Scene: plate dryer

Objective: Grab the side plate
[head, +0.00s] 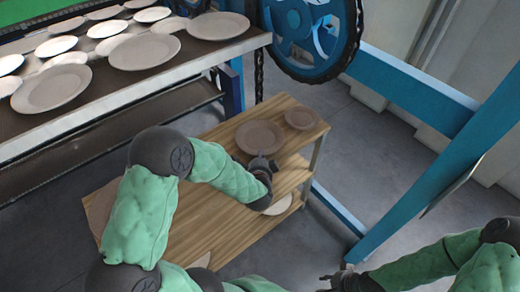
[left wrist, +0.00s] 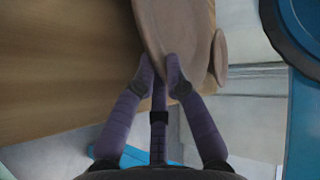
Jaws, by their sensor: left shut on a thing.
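A round brown plate (head: 260,136) is at the right end of the wooden shelf unit's top board. A smaller round plate (head: 302,118) lies beside it, to the right. My left gripper (head: 262,166) is at the near rim of the larger plate. In the left wrist view, my left gripper's fingertips (left wrist: 161,76) are shut on the rim of this plate (left wrist: 178,25), and the smaller plate's edge (left wrist: 218,60) shows just to its right. Whether the held plate is lifted off the board is hard to tell. My right gripper (head: 334,282) is low in the head view, away from the plates.
The wooden shelf unit (head: 190,225) has lower boards, with a pale plate (head: 280,204) partly showing on one. A rack table with several plates (head: 145,51) stands at the upper left. A blue wheel (head: 310,35) and blue beams (head: 415,88) stand behind and to the right.

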